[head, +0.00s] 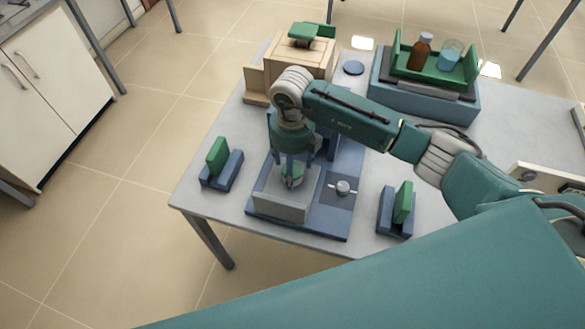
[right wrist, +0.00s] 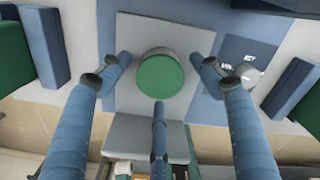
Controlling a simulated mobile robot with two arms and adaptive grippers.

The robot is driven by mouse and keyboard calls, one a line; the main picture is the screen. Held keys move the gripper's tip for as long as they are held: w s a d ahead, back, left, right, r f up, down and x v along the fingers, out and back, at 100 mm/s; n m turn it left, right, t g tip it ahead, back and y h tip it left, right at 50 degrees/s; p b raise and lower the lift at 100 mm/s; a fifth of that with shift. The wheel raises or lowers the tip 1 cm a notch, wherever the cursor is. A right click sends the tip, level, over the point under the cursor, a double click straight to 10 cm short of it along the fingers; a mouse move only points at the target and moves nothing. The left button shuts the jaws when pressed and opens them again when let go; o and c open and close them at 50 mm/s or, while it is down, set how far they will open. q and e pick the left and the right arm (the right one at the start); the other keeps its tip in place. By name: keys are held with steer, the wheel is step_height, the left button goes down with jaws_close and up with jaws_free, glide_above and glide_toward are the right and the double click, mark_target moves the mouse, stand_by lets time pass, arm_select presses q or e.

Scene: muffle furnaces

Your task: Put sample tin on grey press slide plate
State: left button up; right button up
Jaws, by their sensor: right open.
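The sample tin (right wrist: 160,75), round with a green lid, sits on the light grey slide plate (right wrist: 190,38) in the right wrist view. In the head view the tin (head: 292,180) shows partly between my fingers. My right gripper (head: 292,172) points down over the plate. In the right wrist view its three fingers (right wrist: 160,78) are spread around the tin, with visible gaps between the fingertips and the lid. The grey plate lies on the blue press base (head: 322,222). My arm hides the back of the press. My left gripper is not in view.
A silver knob (head: 343,188) is right of the plate. Blue stands with green blocks flank the press at left (head: 222,172) and right (head: 397,215).

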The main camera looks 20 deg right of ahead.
step_height(320, 180, up, 11)
steer(key=b, duration=0.3)
steer(key=shift+f, duration=0.1)
stand_by(0.4)
